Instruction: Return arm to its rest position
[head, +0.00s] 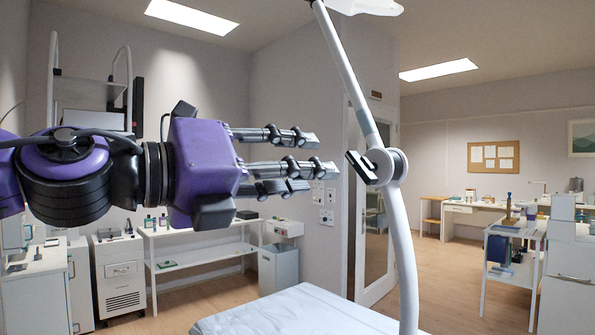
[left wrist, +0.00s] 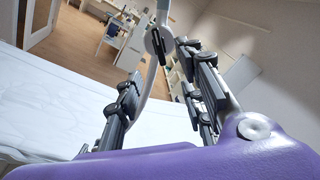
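A white jointed arm (head: 402,235) rises beside the couch, with a round joint (head: 397,164) and a dark flat handle (head: 360,167) on it. Its upper link (head: 343,75) leans up and left to a white head piece (head: 365,6) cut off by the top edge. My left gripper (head: 323,163) is purple and black, with its metal fingers spread and pointing right at the handle. A small gap shows between fingertips and handle. In the left wrist view the handle (left wrist: 159,46) lies beyond the spread fingers, with nothing held. My right gripper is not in view.
The white-covered couch (head: 290,312) lies below my left gripper. Behind are a white shelf table (head: 205,240), a cabinet (head: 120,272) and a glass door (head: 372,240). Benches with bottles (head: 510,240) stand at the right. The air around the handle looks clear.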

